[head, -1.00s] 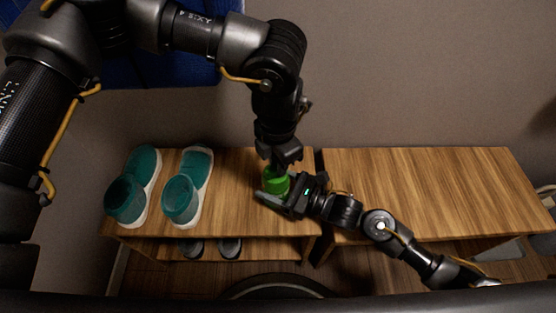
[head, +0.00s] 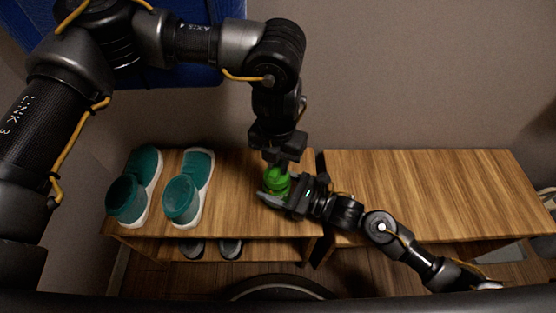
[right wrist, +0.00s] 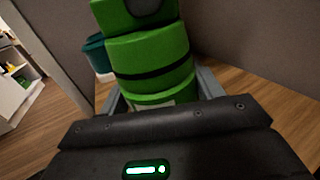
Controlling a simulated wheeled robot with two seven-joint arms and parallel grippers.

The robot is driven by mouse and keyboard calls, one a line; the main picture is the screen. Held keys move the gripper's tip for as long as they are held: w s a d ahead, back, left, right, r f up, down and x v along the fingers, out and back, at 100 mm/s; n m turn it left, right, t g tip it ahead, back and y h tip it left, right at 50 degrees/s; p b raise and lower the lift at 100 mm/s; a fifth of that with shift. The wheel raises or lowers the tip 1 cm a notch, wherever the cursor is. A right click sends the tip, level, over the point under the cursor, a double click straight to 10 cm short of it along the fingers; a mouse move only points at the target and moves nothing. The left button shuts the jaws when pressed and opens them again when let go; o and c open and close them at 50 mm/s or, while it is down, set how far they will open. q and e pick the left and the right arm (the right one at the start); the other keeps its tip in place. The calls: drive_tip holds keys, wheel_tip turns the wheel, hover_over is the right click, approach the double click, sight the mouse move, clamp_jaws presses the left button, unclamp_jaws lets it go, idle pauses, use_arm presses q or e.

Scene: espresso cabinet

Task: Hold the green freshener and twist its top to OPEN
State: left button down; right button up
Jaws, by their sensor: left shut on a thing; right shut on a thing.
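The green freshener (head: 276,183) stands upright on the wooden bench, near the right end of its left section. In the right wrist view the freshener (right wrist: 150,62) is a stack of green rounded parts with a dark band around the body and a dark oval mark near the top. My right gripper (head: 274,194) reaches in from the right and is shut on the lower body. Its grey fingers flank the body in the right wrist view. My left gripper (head: 279,164) points down from above and is shut on the freshener's top. The tips partly hide the top.
Two teal shoes, the left one (head: 126,199) and the right one (head: 183,200), stand on the left of the bench. Darker shoes (head: 230,248) sit on the shelf below. The right bench section (head: 430,190) is bare. A wall rises behind.

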sight(278, 165)
idle(0.4)
use_arm(q)
drive_tip(key=c, duration=1.3)
unclamp_jaws()
wheel_tip(278, 165, up, 12)
